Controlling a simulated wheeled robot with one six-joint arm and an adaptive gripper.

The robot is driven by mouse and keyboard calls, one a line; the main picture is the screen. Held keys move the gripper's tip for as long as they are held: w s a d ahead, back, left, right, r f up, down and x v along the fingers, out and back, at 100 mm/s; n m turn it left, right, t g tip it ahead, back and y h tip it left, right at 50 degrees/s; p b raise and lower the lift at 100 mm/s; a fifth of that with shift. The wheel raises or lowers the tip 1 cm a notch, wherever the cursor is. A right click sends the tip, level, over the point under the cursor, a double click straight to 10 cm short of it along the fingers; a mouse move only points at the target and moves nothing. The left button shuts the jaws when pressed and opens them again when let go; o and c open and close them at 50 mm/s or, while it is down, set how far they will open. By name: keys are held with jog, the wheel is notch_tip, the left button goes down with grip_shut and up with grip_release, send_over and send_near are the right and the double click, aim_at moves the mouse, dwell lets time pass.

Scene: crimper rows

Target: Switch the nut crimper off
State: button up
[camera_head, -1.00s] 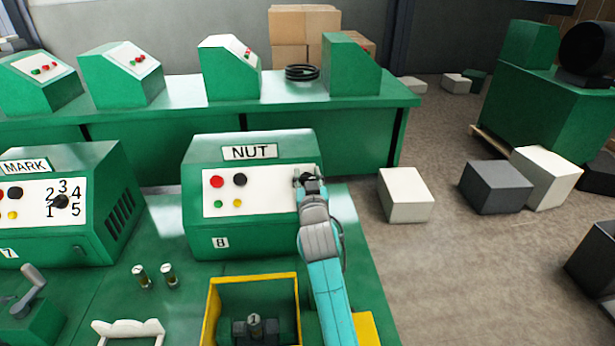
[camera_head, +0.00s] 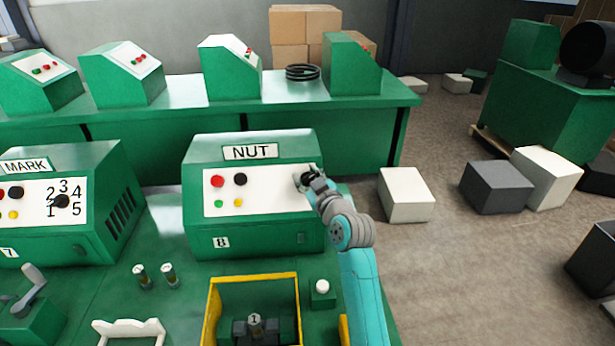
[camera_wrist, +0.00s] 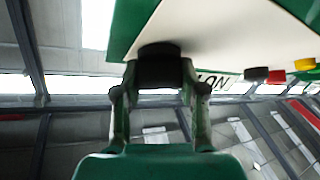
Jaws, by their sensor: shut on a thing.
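The nut crimper (camera_head: 262,228) is a green box with a "NUT" plate (camera_head: 250,152) and a white panel. The panel carries a red button (camera_head: 217,181), a black button (camera_head: 240,179), a green lamp (camera_head: 218,203) and a yellow one (camera_head: 239,202). My gripper (camera_head: 307,179) is at the panel's right end. In the wrist view its fingers (camera_wrist: 160,88) are shut on a round black knob (camera_wrist: 159,64). Lettering that reads "ON" (camera_wrist: 209,84) shows beside it. The knob's pointing direction is hidden.
The mark machine (camera_head: 70,220) stands at the left. A yellow-rimmed bin (camera_head: 253,279) and a white button on a green box (camera_head: 322,287) are in front of the crimper. A white block (camera_head: 405,195) lies on the floor at right.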

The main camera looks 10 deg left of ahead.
jog(key=n+g+y, duration=0.1)
jog(key=n+g, duration=0.1)
jog(key=n, duration=0.2)
jog(key=n+g+y, duration=0.1)
jog(key=n+g, duration=0.2)
jog(key=shift+n, duration=0.4)
jog(key=n+g, duration=0.2)
jog(key=n, duration=0.1)
jog(key=shift+s+a, duration=0.1)
jog(key=shift+s+f+n+g+h, duration=0.15)
jog(key=shift+n+g+h, duration=0.25)
jog(key=shift+n+g, duration=1.2)
jog(key=shift+n, duration=0.3)
jog(key=o, duration=1.2)
jog(key=shift+c, duration=0.2)
jog(key=v, duration=1.2)
